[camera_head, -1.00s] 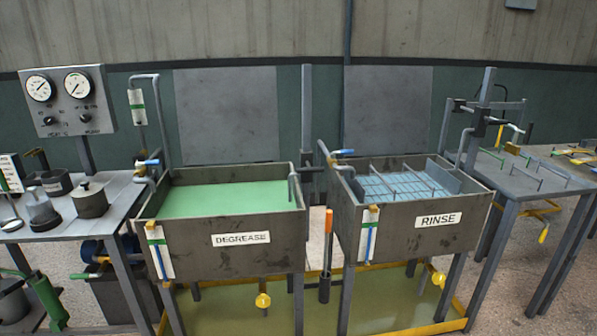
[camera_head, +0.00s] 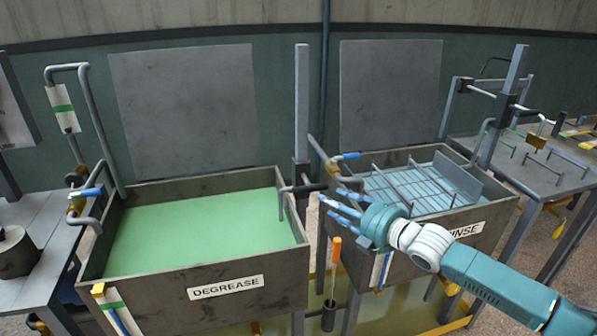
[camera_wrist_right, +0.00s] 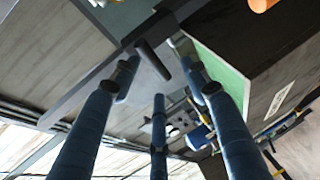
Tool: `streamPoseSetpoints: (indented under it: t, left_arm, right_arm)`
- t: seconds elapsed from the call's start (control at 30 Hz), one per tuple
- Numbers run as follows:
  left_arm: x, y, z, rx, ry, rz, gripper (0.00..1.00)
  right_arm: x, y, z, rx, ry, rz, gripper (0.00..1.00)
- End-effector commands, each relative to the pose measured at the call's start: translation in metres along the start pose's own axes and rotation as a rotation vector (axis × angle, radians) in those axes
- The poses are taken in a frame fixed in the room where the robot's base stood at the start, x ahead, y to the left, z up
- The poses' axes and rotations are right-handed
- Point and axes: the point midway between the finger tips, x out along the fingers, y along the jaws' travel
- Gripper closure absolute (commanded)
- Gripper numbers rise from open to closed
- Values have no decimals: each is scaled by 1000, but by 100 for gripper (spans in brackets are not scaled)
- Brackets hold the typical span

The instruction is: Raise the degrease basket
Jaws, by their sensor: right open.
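The degrease tank (camera_head: 290,262) is filled with green liquid (camera_head: 195,230). No basket shows in it; anything under the surface is hidden. A grey upright post (camera_head: 302,110) stands behind the tank's right side. A dark horizontal bar handle (camera_head: 305,188) sits low on it, by a bent grey rod at the tank's right rim. My right gripper (camera_head: 338,204) is open and empty, its blue fingers pointing left towards the handle, a little to its right. In the right wrist view, a dark bar (camera_wrist_right: 153,60) lies beyond the open fingers (camera_wrist_right: 160,82). My left gripper is out of view.
The rinse tank (camera_head: 490,222) stands right, with a wire basket (camera_head: 415,187) in it and my right arm passing in front. An orange-handled tool (camera_head: 334,250) stands between the tanks. Blue-handled taps (camera_head: 90,192) and pipes flank the degrease tank. A side table (camera_head: 540,170) is at right.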

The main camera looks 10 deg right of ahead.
Motion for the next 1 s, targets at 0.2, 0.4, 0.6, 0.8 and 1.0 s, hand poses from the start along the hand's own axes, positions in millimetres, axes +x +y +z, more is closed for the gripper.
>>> streamPoseSetpoints:
  t: [0.2, 0.4, 0.6, 0.8, 1.0]
  left_arm:
    - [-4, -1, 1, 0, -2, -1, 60]
    - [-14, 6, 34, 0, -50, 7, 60]
    - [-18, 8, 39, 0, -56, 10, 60]
    - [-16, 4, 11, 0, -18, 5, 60]
    - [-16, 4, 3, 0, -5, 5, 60]
  right_arm:
    - [9, 15, -8, -35, 18, 12, 55]
    - [46, 16, -9, -31, 18, 12, 55]
    - [82, 16, -10, -35, 17, 11, 55]
    - [101, 15, -9, -34, 17, 11, 55]
    - [105, 14, -9, -34, 17, 10, 55]
